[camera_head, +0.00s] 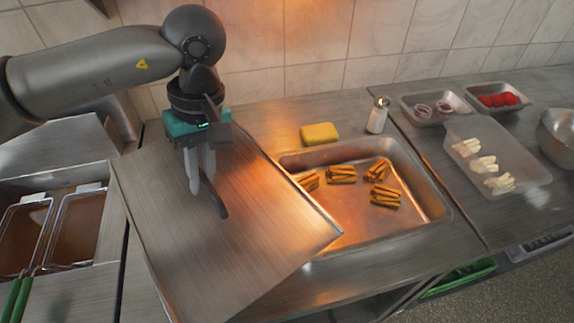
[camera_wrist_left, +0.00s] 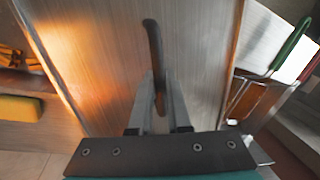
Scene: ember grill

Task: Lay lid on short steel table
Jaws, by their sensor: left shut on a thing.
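The lid (camera_head: 268,228) is a flat, square steel plate with a dark curved handle (camera_head: 218,196). My left gripper (camera_head: 208,183) is shut on the handle. In the left wrist view the lid (camera_wrist_left: 90,50) fills the middle, with the handle (camera_wrist_left: 154,50) between the fingers (camera_wrist_left: 158,105). The lid overlaps the left part of the steel table (camera_head: 285,110) and the left edge of the tray on it. I cannot tell whether the lid touches the table. My right gripper is not in view.
A steel tray (camera_head: 415,218) with several bundles of fries sits right of the lid. A yellow sponge (camera_head: 319,134) and a shaker (camera_head: 377,115) stand behind it. A fryer with baskets (camera_head: 75,228) and green handles is at left. Food containers (camera_head: 535,165) are at right.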

